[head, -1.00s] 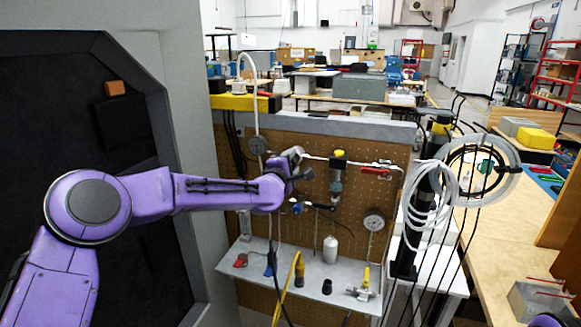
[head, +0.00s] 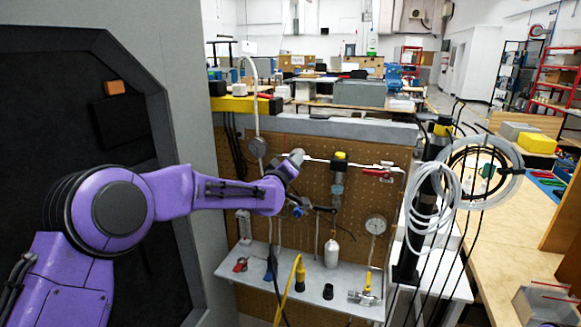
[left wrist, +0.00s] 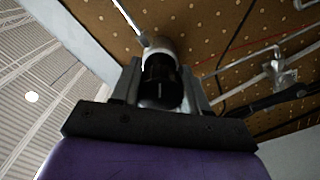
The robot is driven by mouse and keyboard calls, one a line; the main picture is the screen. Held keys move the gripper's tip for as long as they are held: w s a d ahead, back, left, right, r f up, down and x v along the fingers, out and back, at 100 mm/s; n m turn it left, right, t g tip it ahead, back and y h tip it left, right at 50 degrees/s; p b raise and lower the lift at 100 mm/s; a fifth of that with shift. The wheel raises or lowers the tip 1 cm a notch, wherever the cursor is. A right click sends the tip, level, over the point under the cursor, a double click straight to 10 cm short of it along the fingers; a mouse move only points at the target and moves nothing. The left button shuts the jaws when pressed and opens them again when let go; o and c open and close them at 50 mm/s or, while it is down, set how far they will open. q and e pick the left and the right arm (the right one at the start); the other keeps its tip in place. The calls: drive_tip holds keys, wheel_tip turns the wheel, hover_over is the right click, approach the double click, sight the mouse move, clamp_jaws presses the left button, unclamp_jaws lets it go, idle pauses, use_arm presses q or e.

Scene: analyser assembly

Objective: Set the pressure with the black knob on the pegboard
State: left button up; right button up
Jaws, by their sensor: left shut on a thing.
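The black knob (left wrist: 160,82) sits between the two grey fingers of my left gripper (left wrist: 160,88) in the left wrist view, with a pale line on its face. My left gripper is shut on it. In the head view my left gripper (head: 291,167) is at the upper middle of the brown pegboard (head: 270,135), against a grey fitting (head: 298,156) on the pipe. The knob itself is hidden there by the gripper. A round white pressure gauge (head: 375,225) hangs lower right on the board. My right gripper is not in view.
A red-handled valve (head: 377,173) and a yellow-topped filter (head: 340,157) are right of my gripper. A grey shelf (head: 250,256) below holds fittings and a white bottle (head: 331,252). Coiled white hoses (head: 425,210) hang at the right.

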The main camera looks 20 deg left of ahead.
use_arm(q)
drive_tip(key=m, duration=0.4)
drive_tip(key=shift+f+m+b, duration=0.1)
drive_tip(key=shift+m+b, duration=0.2)
drive_tip(key=shift+b, duration=0.05)
drive_tip(key=m+b, duration=0.1)
drive_tip(key=m, duration=0.2)
drive_tip(key=shift+f+m, duration=0.15)
drive_tip(key=shift+m, duration=0.25)
drive_tip(key=m+b, duration=0.1)
drive_tip(key=m, duration=0.3)
drive_tip(key=shift+f, duration=0.1)
drive_tip(key=shift+a+m+b, duration=0.1)
drive_tip(key=shift+m+b, duration=0.75)
drive_tip(key=shift+m, duration=0.75)
drive_tip(key=shift+f, duration=0.1)
drive_tip(key=o, duration=0.9)
drive_tip(key=shift+o, duration=0.7)
drive_tip(key=shift+a, duration=0.15)
drive_tip(key=shift+r, duration=0.2)
